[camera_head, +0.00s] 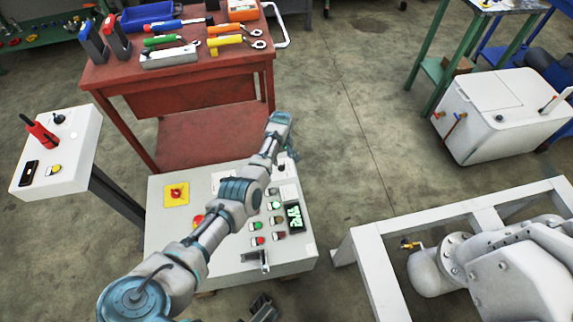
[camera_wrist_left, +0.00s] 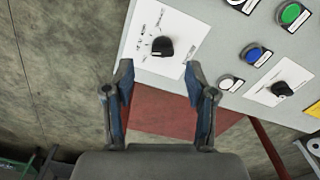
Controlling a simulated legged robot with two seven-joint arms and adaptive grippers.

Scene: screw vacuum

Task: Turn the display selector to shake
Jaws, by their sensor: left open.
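The grey control panel (camera_head: 165,225) stands below my left arm, with a lit green display (camera_head: 294,217) at its right. In the left wrist view, a black selector knob (camera_wrist_left: 162,46) sits on a white marked plate, just beyond the fingertips and roughly between them. A second black knob (camera_wrist_left: 282,89) is on another white plate to the right. The lettering is too small to read, so I cannot tell which knob is the display selector. My left gripper (camera_wrist_left: 158,75) is open and empty; its arm crosses the panel in the head view (camera_head: 281,120). A dark jaw-like part, perhaps my right gripper (camera_head: 262,308), shows at the bottom edge.
Coloured push buttons (camera_head: 255,226) sit near the display. A yellow plate with a red switch (camera_head: 176,194) is at the panel's left. A red tool table (camera_head: 190,85) stands behind. A white frame (camera_head: 375,265) with piping is at right. Open floor lies between.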

